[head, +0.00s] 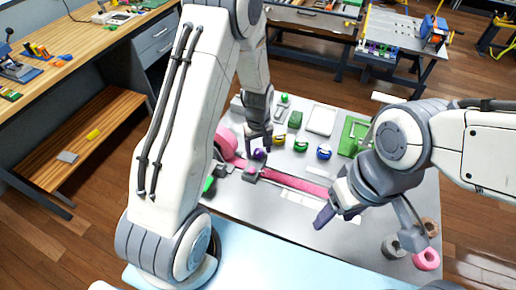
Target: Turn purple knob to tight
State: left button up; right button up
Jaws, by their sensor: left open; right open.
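The purple knob (259,154) sits on the grey board (232,206), at the left end of a row of coloured knobs. My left gripper (257,146) is open and points down right at the purple knob, with its fingers close around or just above it. I cannot tell whether they touch it. A pink strap (295,182) runs across the board below the knob, through a small grey block. My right gripper (335,205) is open over the strap's right end. A dark purple-grey piece shows at its tip; I cannot tell if it is a finger.
Yellow (279,141), green (300,145) and blue (323,152) knobs stand right of the purple one. A pink roll (225,143) is at the left, partly behind my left arm. Strap rolls (426,259) lie at the right. A wooden workbench (60,75) stands left.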

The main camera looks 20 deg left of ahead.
pick_arm(q)
grip_shut()
jog(key=shift+m, duration=0.4)
jog(key=m, duration=0.8)
jog(key=shift+m+b, duration=0.3)
jog(key=m, duration=0.4)
jog(key=shift+m, duration=2.2)
